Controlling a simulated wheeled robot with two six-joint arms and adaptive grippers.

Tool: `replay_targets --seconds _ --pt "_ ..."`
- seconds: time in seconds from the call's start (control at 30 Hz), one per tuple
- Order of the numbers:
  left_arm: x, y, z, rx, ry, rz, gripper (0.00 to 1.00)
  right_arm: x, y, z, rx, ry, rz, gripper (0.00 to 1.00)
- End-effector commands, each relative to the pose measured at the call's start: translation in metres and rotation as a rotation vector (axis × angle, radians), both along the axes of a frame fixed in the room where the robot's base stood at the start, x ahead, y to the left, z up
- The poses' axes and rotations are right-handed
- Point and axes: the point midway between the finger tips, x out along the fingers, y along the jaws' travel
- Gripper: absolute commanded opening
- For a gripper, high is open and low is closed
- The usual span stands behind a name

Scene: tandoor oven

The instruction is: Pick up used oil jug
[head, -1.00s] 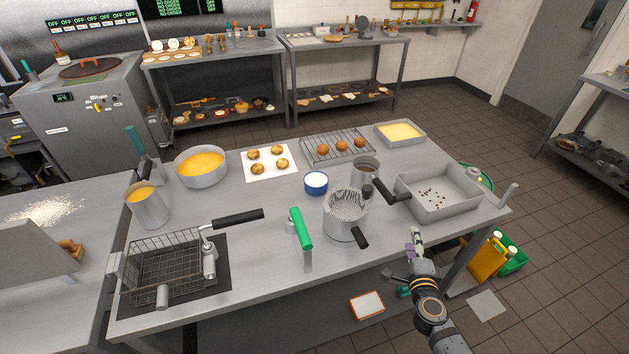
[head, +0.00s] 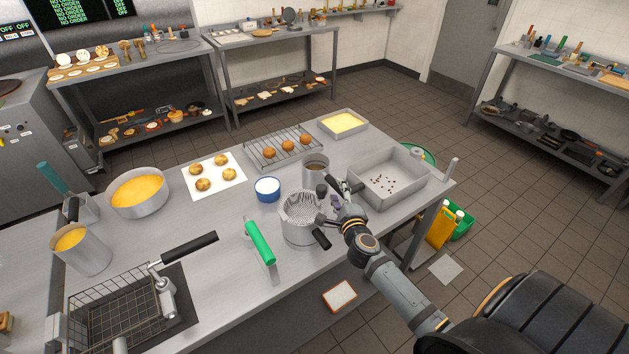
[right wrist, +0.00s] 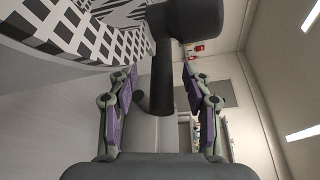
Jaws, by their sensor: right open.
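The metal jug (head: 315,172) with dark brown oil stands on the steel table, behind the perforated strainer pot (head: 298,222). My right gripper (head: 338,190) is at the jug's right front, by its black handle, and hides part of it. In the right wrist view the right gripper (right wrist: 160,80) is open, with a black handle (right wrist: 165,60) showing between its fingers; I cannot tell whether they touch. A perforated surface (right wrist: 62,45) shows at the left there. My left gripper is not in view.
A deep metal tray (head: 410,190) stands right of my gripper, and a blue-rimmed bowl (head: 267,190) stands left of the jug. A green-handled tool (head: 260,242) lies at the front. Yellow jugs (head: 440,228) stand on the floor to the right.

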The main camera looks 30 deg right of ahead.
Motion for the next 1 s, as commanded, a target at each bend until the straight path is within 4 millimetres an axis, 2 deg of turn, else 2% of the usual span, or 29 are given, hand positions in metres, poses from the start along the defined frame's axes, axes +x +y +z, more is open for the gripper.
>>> replay_targets --seconds 0.07,0.2,0.33,0.6,0.9,0.97,1.0 --pt "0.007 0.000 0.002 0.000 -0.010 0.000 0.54 0.005 0.000 0.001 0.001 -0.001 0.000 0.50" --pt "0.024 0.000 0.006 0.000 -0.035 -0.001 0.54 0.030 -0.004 0.000 0.002 -0.002 -0.002 0.50" --pt "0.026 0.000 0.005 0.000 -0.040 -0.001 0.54 0.046 -0.009 -0.004 0.001 0.000 0.000 0.50" --pt "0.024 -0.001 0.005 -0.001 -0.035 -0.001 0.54 0.050 -0.010 -0.005 0.000 0.001 0.001 0.50" --pt "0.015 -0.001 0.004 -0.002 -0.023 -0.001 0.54 0.050 -0.010 -0.005 0.000 0.001 0.001 0.09" --pt "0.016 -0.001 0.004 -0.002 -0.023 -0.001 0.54 0.050 -0.010 -0.005 0.000 0.001 0.001 0.01" --pt "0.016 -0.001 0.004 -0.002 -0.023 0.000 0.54 0.050 -0.010 -0.005 0.000 0.001 0.001 0.00"
